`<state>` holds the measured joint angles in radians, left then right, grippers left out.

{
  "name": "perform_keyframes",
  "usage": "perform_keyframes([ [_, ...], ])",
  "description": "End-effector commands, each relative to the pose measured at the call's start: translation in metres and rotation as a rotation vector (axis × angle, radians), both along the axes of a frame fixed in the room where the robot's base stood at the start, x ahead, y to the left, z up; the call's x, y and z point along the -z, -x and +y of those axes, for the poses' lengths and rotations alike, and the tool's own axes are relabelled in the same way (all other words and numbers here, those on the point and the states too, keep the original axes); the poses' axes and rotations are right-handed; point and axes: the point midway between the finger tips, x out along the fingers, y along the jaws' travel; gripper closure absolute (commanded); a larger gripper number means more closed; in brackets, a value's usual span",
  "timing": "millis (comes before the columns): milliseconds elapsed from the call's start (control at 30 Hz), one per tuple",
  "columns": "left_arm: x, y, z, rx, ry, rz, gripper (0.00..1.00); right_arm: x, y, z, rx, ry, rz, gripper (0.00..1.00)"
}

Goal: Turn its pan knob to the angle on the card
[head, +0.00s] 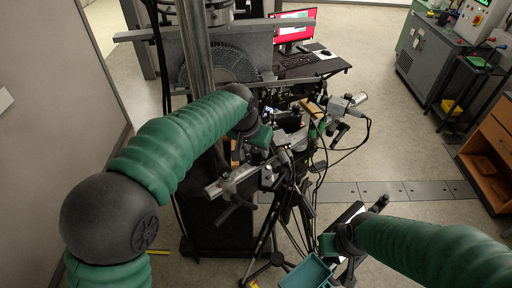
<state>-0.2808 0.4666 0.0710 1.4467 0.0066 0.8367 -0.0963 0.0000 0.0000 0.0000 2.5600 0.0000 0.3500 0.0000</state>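My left gripper (268,138) is at the end of the green sleeved arm, over the cluttered rig in the middle of the view. Its fingers blend into the parts behind, so I cannot tell whether it is open or touching anything. A black tripod (268,232) carries grey metal bars and clamps with black handles below it. I cannot pick out which part is the pan knob. My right arm comes in at the lower right; its gripper (338,240) is small and partly hidden. A white panel with a dark edge (350,214) is beside it; no angle is readable on it.
A silver camera-like instrument (346,104) with cables stands right of the rig. A grey column (195,50) rises behind my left arm. A desk with a red monitor (293,27) is behind.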

Motion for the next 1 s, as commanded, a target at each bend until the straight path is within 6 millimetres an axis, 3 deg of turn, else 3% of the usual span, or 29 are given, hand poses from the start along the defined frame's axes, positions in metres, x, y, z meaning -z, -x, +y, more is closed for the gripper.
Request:
perform_keyframes([
  [333, -0.001, 0.0, 0.0, -0.001, 0.001, -0.001, 0.51, 0.001, 0.0, 0.0, 0.0, 0.0, 0.0, 0.64],
  [467, -0.01, 0.004, 0.002, -0.001, 0.001, -0.003, 0.51, 0.007, 0.0, 0.0, 0.0, 0.0, 0.0, 0.64],
  [733, -0.077, 0.029, 0.013, 0.0, 0.002, -0.007, 0.51, 0.031, 0.0, 0.0, 0.0, 0.0, 0.0, 0.64],
  [1000, -0.14, 0.051, 0.024, 0.0, 0.001, -0.002, 0.51, 0.037, 0.0, 0.0, 0.0, 0.0, 0.0, 0.64],
])
